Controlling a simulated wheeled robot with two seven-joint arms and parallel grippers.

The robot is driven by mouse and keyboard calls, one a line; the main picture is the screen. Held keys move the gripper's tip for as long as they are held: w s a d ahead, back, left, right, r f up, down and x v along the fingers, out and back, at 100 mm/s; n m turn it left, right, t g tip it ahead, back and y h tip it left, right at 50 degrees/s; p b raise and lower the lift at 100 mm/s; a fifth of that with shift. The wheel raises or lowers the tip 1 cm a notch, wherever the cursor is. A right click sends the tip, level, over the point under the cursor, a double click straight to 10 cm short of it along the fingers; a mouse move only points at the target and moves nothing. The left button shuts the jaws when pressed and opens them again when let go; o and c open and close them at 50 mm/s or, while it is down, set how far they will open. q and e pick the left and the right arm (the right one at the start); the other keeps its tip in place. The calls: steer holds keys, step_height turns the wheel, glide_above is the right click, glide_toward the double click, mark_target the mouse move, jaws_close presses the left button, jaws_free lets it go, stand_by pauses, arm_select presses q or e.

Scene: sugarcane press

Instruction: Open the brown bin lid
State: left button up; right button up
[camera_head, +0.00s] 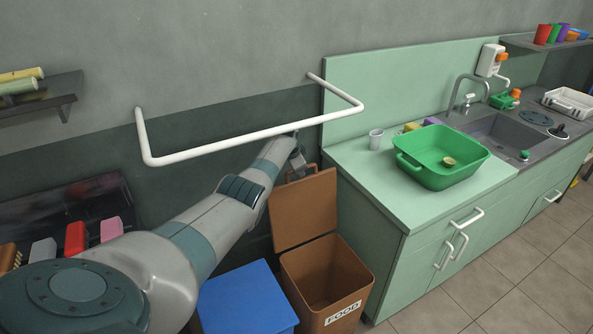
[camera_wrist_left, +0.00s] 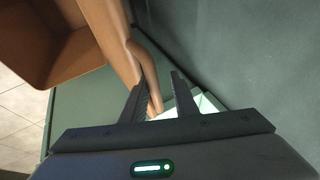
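The brown bin (camera_head: 326,275) with a FOOD label stands on the floor left of the green cabinet. Its brown lid (camera_head: 303,211) is raised, standing nearly upright at the back of the bin, and the bin's inside shows. My left gripper (camera_head: 297,158) is at the lid's top edge. In the left wrist view, the gripper's fingers (camera_wrist_left: 158,80) are apart. The lid's curved brown handle (camera_wrist_left: 143,62) lies close to the left finger and reaches into the gap; I cannot tell if they touch. My right gripper is not in view.
A blue bin lid (camera_head: 246,300) is left of the brown bin. A white wall rail (camera_head: 255,142) runs above my left arm. The tiled floor (camera_head: 500,290) at front right is clear.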

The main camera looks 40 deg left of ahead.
arm_select(q)
steer(key=shift+s+d+f, duration=0.15)
steer(key=shift+s+f, duration=0.05)
steer(key=shift+f, duration=0.1)
steer(key=shift+r, duration=0.4)
steer(key=shift+s+d+r+p, duration=0.2)
steer(key=shift+s, duration=0.5)
steer(key=shift+s+d+r+p, duration=0.15)
steer(key=shift+s+r, duration=0.05)
steer(key=shift+s, duration=0.5)
steer(key=shift+s+d+f, duration=0.1)
steer(key=shift+s+d, duration=0.2)
steer(key=shift+s, duration=0.35)
steer(key=s+d, duration=0.3)
steer(key=s, duration=0.4)
steer(key=shift+s+b, duration=0.15)
steer(key=shift+b, duration=0.3)
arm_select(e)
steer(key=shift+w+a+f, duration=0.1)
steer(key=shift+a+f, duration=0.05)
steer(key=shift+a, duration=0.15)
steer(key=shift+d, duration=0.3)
